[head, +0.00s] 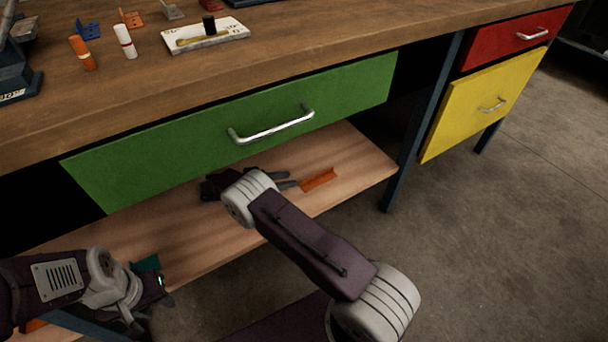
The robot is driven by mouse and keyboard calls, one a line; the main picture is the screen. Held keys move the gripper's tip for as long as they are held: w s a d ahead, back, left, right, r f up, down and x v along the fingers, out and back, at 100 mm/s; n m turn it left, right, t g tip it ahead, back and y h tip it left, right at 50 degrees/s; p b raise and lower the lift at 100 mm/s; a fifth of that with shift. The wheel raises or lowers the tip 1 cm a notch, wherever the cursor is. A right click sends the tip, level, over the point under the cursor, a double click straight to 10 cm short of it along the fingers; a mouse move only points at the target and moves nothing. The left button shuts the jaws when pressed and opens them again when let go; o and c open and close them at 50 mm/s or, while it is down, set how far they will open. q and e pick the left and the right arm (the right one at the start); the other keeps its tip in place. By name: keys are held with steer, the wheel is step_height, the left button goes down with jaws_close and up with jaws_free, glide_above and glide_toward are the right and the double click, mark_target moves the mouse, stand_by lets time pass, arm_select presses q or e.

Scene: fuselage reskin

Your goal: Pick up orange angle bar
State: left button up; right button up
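An orange angle bar (320,179) lies on the lower wooden shelf under the green drawer. My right gripper (294,180) is low over this shelf, just left of the bar's near end. Its two fingers look apart and point toward the bar; whether they touch it cannot be told. My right wrist hides part of the shelf. My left gripper (153,312) is at the lower left, in front of the shelf edge, with its fingers apart and nothing seen between them. A second orange piece (33,325) shows partly at the lower left corner, mostly hidden by my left arm.
The lower shelf (350,160) sits beneath the closed-looking green drawer (180,155), which overhangs it. A blue table leg (422,125) stands right of the shelf. Red (510,42) and yellow (470,110) drawers are farther right.

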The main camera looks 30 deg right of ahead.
mark_target(307, 184)
steer(key=b+x, duration=0.1)
steer(key=x, duration=0.1)
steer(key=b+x, duration=0.1)
steer(key=shift+s+d+f, duration=0.1)
steer(key=shift+d+f, duration=0.15)
steer(key=shift+f, duration=0.1)
steer(key=shift+d, duration=0.1)
steer(key=b+x, duration=0.4)
steer(key=shift+d+f, duration=0.25)
steer(key=shift+f, duration=0.1)
steer(key=shift+d, duration=0.25)
steer(key=shift+r, duration=0.15)
jaws_close()
